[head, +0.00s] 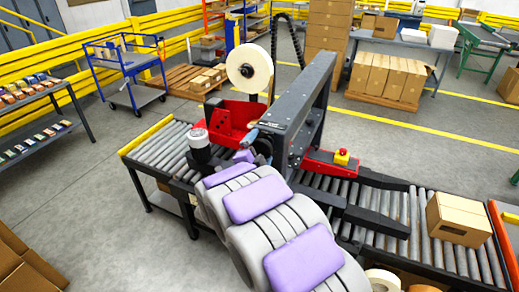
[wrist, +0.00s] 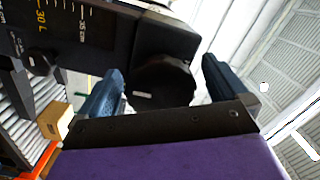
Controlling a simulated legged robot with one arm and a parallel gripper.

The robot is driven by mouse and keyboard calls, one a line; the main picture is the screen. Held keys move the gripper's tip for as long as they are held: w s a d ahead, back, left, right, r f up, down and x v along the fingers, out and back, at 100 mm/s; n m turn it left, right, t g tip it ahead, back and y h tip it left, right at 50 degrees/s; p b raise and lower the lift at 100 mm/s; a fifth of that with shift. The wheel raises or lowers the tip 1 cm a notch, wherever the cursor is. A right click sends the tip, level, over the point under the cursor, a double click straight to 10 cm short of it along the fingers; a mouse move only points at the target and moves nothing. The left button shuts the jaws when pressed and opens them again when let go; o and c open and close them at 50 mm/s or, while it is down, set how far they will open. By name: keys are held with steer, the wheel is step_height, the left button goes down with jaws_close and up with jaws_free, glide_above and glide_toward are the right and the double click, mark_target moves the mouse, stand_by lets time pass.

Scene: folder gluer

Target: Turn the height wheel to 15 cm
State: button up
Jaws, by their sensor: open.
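The height wheel (wrist: 160,82) is a dark round knob with a small pale mark, seen in the wrist view on a dark machine part. My gripper (wrist: 166,88) is open, with one blue finger on each side of the wheel. Whether the fingers touch the wheel or stand short of it cannot be told. In the head view my arm reaches to the machine's dark column (head: 298,105) and hides the wheel.
A cardboard box (head: 458,219) sits on the right rollers.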

steer(key=shift+d, duration=0.35)
steer(key=c, duration=1)
steer(key=n+p, duration=0.2)
steer(key=p, duration=0.1)
steer(key=shift+s+r+n+p, duration=0.1)
steer(key=shift+n+p, duration=0.25)
steer(key=shift+n, duration=0.05)
steer(key=shift+f+n+g+p, duration=0.3)
steer(key=shift+n+p, duration=0.1)
steer(key=shift+n, duration=0.2)
steer(key=o, duration=1)
steer(key=shift+a+r, duration=0.1)
steer(key=shift+a, duration=0.2)
steer(key=shift+d+r, duration=0.1)
